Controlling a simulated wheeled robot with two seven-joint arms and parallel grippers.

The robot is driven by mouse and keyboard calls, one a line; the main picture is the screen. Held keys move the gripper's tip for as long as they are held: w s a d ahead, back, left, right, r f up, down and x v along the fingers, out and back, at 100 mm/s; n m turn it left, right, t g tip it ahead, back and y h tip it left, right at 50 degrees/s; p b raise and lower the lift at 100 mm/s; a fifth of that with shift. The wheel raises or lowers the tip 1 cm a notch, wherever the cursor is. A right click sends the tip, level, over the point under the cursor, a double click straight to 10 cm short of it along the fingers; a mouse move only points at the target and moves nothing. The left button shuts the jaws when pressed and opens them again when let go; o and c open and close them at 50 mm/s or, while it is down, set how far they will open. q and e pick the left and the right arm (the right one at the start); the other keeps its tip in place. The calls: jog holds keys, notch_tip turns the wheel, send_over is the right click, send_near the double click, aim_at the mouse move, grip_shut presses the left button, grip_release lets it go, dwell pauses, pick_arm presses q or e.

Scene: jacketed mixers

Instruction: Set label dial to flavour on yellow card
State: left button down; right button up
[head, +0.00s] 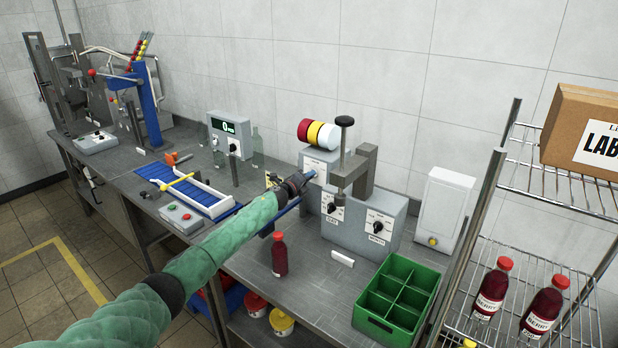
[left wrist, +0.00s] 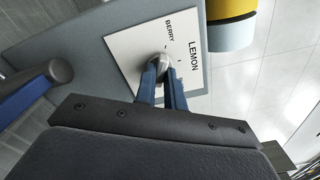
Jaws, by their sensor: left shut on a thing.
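The label dial's white plate (head: 315,166) is on the grey box under the red, yellow and white rolls. In the left wrist view the plate (left wrist: 183,40) reads BERRY and LEMON, and the grey knob (left wrist: 160,62) sits below the words. My left gripper (head: 309,176) reaches it, and in the left wrist view its blue fingers (left wrist: 163,80) are shut on the knob. The knob's pointer direction is hard to tell. My right gripper is not in view.
A press with a black knob (head: 345,121) stands right of the dial, above a control box (head: 360,222) with two dials. A red-capped bottle (head: 279,255) and a green crate (head: 398,297) stand in front. A wire shelf (head: 560,185) is at the right.

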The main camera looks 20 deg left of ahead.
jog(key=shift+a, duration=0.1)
pick_arm(q)
jog(key=c, duration=1.5)
grip_release()
jog(key=shift+a, duration=0.1)
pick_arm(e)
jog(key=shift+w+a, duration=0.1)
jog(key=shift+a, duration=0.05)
pick_arm(q)
jog(key=shift+s, duration=0.1)
